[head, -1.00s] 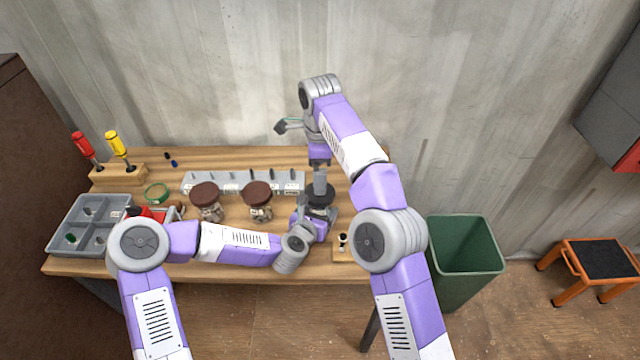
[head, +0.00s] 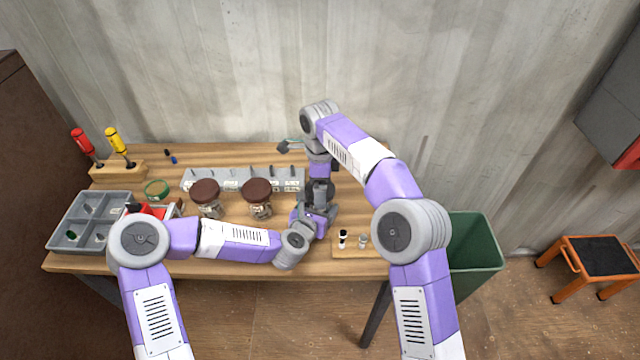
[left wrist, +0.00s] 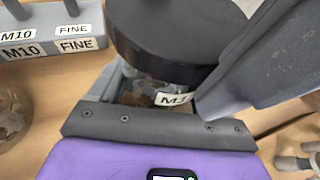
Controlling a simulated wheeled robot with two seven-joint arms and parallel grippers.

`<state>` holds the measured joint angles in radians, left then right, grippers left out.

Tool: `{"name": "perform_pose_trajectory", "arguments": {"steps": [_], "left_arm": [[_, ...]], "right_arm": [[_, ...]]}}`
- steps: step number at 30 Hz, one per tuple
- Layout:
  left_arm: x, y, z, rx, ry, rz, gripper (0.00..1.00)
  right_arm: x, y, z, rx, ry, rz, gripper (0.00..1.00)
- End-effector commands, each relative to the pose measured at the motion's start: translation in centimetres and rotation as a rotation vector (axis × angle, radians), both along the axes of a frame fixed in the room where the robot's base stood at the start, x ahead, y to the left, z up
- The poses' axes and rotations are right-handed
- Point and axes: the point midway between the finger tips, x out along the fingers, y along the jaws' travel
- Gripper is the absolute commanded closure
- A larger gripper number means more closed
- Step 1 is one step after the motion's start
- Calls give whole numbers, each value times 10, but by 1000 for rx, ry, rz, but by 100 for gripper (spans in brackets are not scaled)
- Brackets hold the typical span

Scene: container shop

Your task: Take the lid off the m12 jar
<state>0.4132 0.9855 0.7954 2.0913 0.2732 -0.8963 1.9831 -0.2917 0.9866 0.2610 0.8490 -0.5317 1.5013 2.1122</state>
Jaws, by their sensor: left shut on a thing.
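The jar (left wrist: 143,98) stands low in the left wrist view, between the fingers of my left gripper (head: 324,213). Its label is partly covered and reads "M1". Its wide black lid (left wrist: 170,38) sits on top of it. My left gripper is shut on the jar's body below the lid. In the head view the jar and most of the lid are hidden by my arms. My right gripper (head: 320,187) points down over the lid; its fingertips are too small and covered to tell whether they are open or touching it.
Two jars with brown lids (head: 205,191) (head: 257,191) stand to the left. A grey labelled rack (head: 230,179) runs behind them. A grey compartment tray (head: 68,236), a screwdriver block (head: 117,171) and a small wooden block (head: 352,253) are on the bench. A green bin (head: 474,245) stands right.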

Motion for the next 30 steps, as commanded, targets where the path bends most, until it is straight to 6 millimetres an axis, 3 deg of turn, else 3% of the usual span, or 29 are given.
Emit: {"name": "perform_pose_trajectory", "arguments": {"steps": [1,10,17,30], "left_arm": [[0,0,1,-1,-2,0,100],[0,0,1,0,-2,0,100],[0,0,1,0,-2,-1,100],[0,-1,1,0,-2,-1,100]], "right_arm": [[0,0,0,0,0,0,9],[0,0,0,0,0,0,53],[0,0,0,1,0,152,53],[0,0,1,0,0,974,53]]}}
